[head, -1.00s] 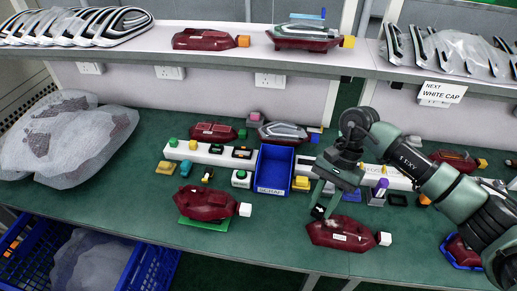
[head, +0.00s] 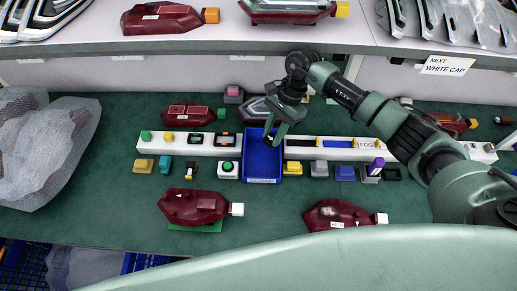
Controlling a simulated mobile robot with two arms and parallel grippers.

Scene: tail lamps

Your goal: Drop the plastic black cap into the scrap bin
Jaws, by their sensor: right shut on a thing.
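The scrap bin is a small blue open box (head: 262,181) with a white label on its front, standing at the middle of the green bench. My right gripper (head: 270,137) points down over the back part of this bin. It is shut on a small dark piece, apparently the black cap (head: 269,141), which is tiny and partly hidden by the fingers. The inside of the bin that shows looks empty. My left gripper is not in view.
Dark red tail lamps with white caps lie in front, one at left (head: 194,206) and one at right (head: 338,214). White strips (head: 175,149) with small coloured parts flank the bin. A shelf (head: 200,47) runs behind. A bubble-wrapped bundle (head: 38,150) lies at left.

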